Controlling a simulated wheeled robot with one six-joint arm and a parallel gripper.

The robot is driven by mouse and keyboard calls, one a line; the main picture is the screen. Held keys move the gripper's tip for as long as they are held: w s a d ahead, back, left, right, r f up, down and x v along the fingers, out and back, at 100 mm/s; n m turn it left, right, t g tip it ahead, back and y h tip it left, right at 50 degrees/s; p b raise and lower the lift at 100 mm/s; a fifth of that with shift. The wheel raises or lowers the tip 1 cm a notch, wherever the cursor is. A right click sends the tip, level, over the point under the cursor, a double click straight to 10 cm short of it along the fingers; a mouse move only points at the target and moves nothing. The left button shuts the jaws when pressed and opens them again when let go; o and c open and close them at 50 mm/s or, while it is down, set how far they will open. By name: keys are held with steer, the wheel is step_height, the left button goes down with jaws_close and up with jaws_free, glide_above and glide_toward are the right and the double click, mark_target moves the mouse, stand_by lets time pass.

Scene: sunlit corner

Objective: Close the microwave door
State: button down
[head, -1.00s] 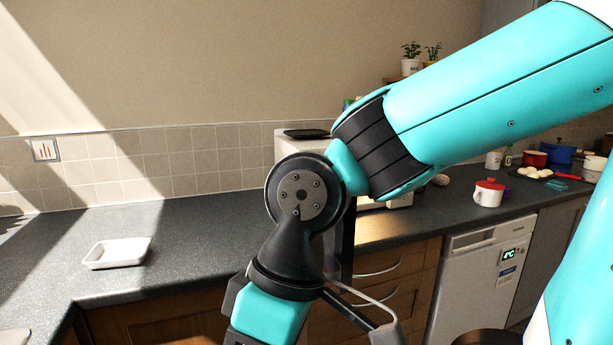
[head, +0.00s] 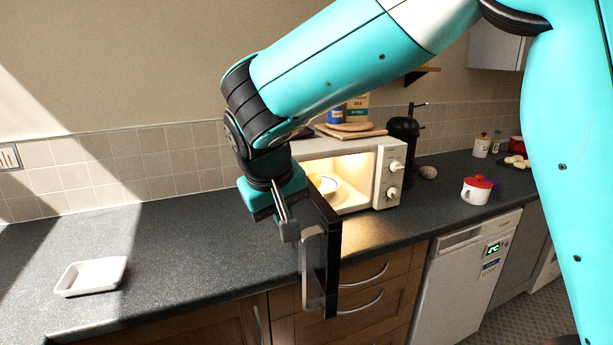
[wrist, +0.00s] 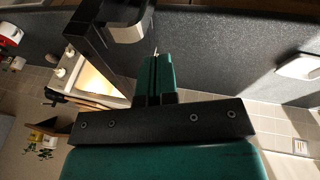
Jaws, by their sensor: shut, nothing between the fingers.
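The white microwave (head: 391,165) stands on the dark counter with its lit inside showing. Its door (head: 326,255) is swung wide open toward the front, seen nearly edge-on as a black panel with a grey handle (head: 308,268). A pale dish (head: 325,186) sits inside. In the wrist view, my gripper (wrist: 158,57) is shut and empty beside the door (wrist: 100,40) and handle (wrist: 126,22). I cannot tell whether it touches them.
A white tray (head: 92,276) lies on the counter at left. Wooden boards (head: 350,130) rest on the microwave. A black coffee machine (head: 404,135) and a red-lidded white pot (head: 477,190) stand to its right. The counter (head: 190,250) between tray and door is clear.

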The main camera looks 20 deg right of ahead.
steer(key=w+a+r+m+h+p, duration=0.2)
steer(key=w+r+m+h+p, duration=0.1)
steer(key=w+r, duration=0.15)
steer(key=shift+m+t, duration=0.3)
steer(key=shift+t, duration=0.1)
steer(key=w+d+f+p, duration=0.1)
steer(key=d+f, duration=0.1)
steer(key=d, duration=0.1)
steer(key=w+d+f+p, duration=0.1)
steer(key=d+f+p, duration=0.1)
steer(key=d+f, duration=0.1)
steer(key=w+d+f+p, duration=0.1)
steer(key=d+f, duration=0.2)
steer(key=shift+f, duration=0.1)
steer(key=shift+w+a, duration=0.1)
